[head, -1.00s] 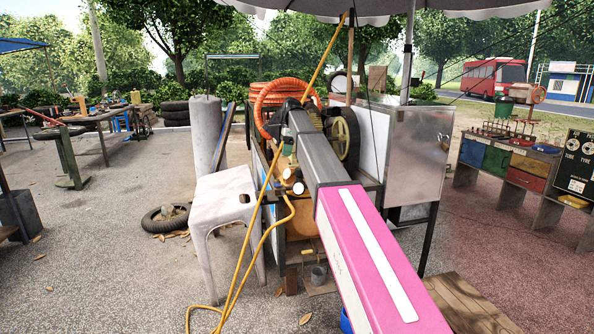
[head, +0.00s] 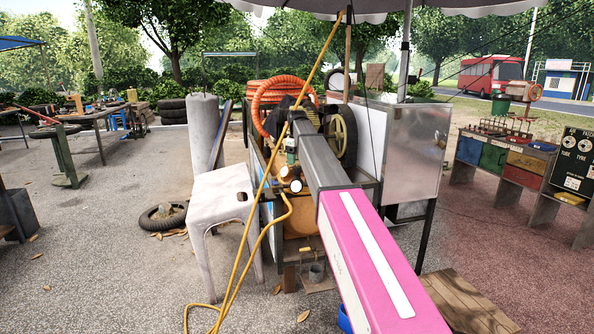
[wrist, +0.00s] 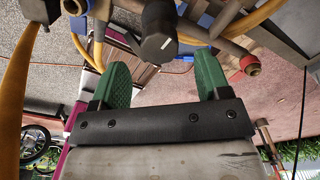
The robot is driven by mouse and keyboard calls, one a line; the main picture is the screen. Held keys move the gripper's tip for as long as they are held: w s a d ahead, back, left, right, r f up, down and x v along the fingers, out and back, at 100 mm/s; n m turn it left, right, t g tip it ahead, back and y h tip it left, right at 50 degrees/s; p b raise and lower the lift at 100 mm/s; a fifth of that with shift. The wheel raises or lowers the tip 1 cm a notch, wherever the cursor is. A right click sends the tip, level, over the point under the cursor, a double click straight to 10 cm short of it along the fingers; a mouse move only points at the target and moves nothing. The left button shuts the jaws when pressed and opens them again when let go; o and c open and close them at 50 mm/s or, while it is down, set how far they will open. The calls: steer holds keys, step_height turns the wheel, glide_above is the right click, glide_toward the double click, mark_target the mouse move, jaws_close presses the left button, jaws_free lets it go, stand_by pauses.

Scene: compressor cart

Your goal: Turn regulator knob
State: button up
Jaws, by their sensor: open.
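The regulator knob (wrist: 158,32) is a black cylinder at the top middle of the wrist view, joined to brass and grey pipe fittings. My gripper (wrist: 162,66) is open, with two green fingers. The knob's free end shows between the two fingertips, with a visible gap on each side. I cannot tell how far it lies in depth between them. In the head view the knob cannot be made out behind my arm. Round gauges (head: 296,186) and brass fittings show just left of my arm, on the compressor cart (head: 368,186).
Yellow hose (head: 284,215) hangs in front of the cart; it also crosses near the fittings in the wrist view (wrist: 190,38). A white stool (head: 222,190) stands left of the cart. An orange hose coil (head: 262,105) lies on top.

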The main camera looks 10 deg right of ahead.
mark_target(297, 167)
steer(key=shift+f, duration=2.65)
steer(key=c, duration=0.9)
